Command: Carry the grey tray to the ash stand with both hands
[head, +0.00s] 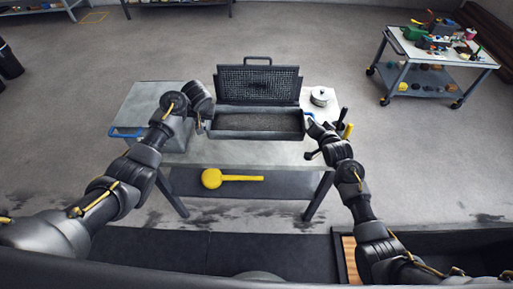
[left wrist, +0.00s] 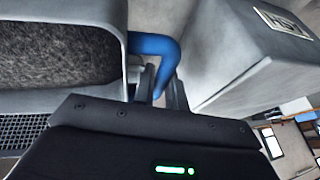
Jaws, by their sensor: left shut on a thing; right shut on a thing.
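The grey tray (head: 232,135) is a long open box with a dark, rough filling, in the middle of the head view. It is level, at or just above the bench top; I cannot tell if it touches. My left gripper (head: 204,127) is at its left end. In the left wrist view my left gripper (left wrist: 160,92) is shut on the tray's blue handle (left wrist: 153,45). My right gripper (head: 312,121) is shut at the right end, its grip partly hidden. A grey block with a plate (left wrist: 285,22), seemingly reading ASH upside down, is beside the tray; it may be the ash stand (head: 150,100).
A mesh panel (head: 258,83) stands upright behind the tray. A round tin (head: 320,96) and upright tools (head: 347,131) are at the right of the bench (head: 285,155). A yellow mallet-like tool (head: 212,178) lies on the lower shelf. A loaded cart (head: 435,55) stands far right.

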